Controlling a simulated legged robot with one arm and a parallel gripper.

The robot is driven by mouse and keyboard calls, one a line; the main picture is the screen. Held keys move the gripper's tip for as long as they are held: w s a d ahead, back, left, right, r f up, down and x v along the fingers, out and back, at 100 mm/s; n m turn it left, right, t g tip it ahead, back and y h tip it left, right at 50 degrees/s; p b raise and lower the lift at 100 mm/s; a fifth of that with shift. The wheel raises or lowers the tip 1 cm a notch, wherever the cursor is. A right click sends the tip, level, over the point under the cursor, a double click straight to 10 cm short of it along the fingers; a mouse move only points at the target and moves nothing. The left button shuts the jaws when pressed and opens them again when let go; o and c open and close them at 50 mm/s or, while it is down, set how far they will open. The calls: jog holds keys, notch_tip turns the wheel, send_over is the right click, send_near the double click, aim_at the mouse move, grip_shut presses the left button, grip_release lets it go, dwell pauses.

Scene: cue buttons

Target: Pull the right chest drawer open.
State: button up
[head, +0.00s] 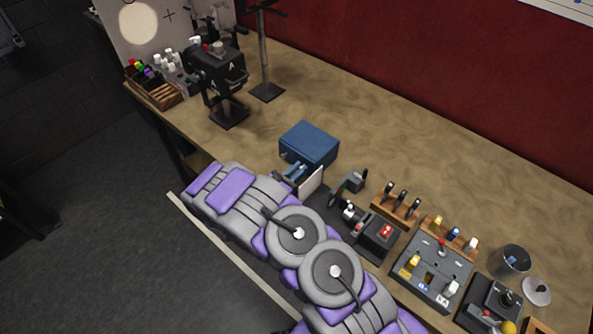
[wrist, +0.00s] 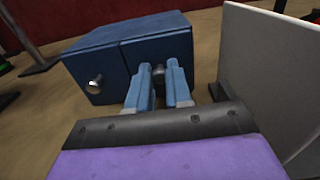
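A small blue chest (head: 309,145) sits on the workbench, and it fills the upper middle of the wrist view (wrist: 125,30). Its front has two drawers side by side. The left drawer (wrist: 80,70) has a round metal knob (wrist: 96,84). The right drawer (wrist: 160,48) has a knob (wrist: 158,72) that shows between my fingertips. My gripper (wrist: 160,70) is open, with one blue finger on each side of that knob and a gap between them. I cannot tell whether the fingers touch it. In the head view my gripper (head: 292,173) is right at the chest's front.
A pale upright panel (head: 311,184) stands close to the right of my gripper, large in the wrist view (wrist: 275,70). Several levers and button boxes (head: 432,270) line the bench's front edge to the right. A black stand (head: 226,110) is at left. The bench behind the chest is clear.

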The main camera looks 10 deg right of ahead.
jog(key=shift+d, duration=0.1)
grip_shut()
jog(key=shift+a, duration=0.2)
jog(key=shift+s+a, duration=0.2)
jog(key=shift+a, duration=0.1)
jog(key=p+v, duration=0.2)
jog(key=v, duration=0.5)
jog(key=shift+s+a, duration=0.1)
jog(key=shift+a, duration=0.05)
jog(key=o, duration=0.6)
grip_release()
